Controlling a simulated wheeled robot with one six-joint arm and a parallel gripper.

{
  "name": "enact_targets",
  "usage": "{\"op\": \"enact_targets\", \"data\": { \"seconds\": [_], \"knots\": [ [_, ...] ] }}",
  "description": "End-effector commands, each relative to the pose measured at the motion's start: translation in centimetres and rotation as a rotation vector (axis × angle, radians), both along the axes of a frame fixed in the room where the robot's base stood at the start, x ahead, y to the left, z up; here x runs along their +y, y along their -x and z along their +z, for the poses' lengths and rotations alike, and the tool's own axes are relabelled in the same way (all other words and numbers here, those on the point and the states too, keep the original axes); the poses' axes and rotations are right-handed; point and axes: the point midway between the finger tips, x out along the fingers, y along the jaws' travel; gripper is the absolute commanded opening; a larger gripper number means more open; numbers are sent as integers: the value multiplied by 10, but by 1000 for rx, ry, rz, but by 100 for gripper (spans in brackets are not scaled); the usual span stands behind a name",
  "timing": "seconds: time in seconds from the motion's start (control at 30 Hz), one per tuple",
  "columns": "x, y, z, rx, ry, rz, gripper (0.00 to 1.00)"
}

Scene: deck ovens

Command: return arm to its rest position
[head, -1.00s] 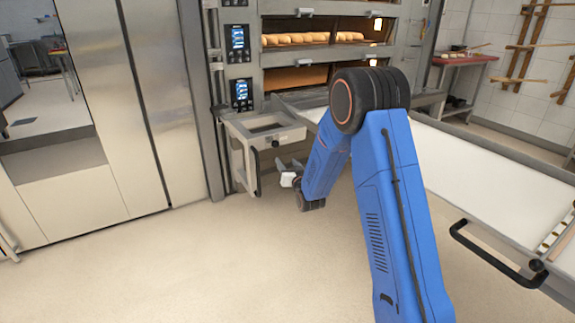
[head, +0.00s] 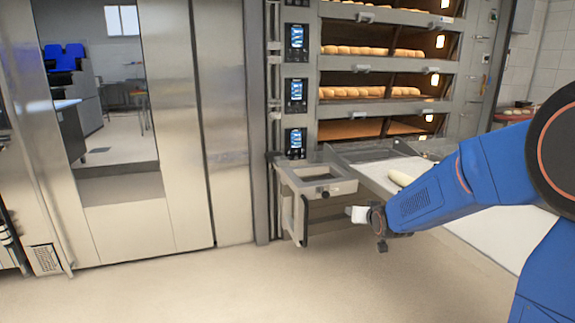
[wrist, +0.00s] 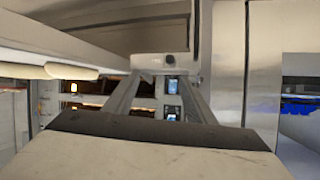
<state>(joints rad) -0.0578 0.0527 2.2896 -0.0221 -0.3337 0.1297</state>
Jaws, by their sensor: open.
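My blue arm (head: 440,190) reaches in from the right in the head view, with its large dark joint at the right edge. My gripper (head: 335,213) is at the arm's left end, low in front of the oven and beside the white loading surface (head: 480,232). In the wrist view its two grey fingers (wrist: 158,88) stand apart with nothing held between them. The fingertips are small and hard to make out in the head view.
The deck oven (head: 385,65) holds rows of loaves on its upper decks. A small metal frame stand (head: 312,180) is close to my gripper. A pale dough piece (head: 402,177) lies on the loading surface. Steel cabinets (head: 220,130) stand left. The floor in front is clear.

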Motion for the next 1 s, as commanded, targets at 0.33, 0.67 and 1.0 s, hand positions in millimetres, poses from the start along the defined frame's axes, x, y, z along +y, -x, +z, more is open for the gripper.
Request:
{"op": "enact_targets", "data": {
  "seconds": [0.33,0.67,1.0],
  "knots": [
    [-16,107,27,181,39,-6,50],
    [-29,223,33,360,68,-5,50],
    [-37,349,26,546,92,6,50]
  ]
}}
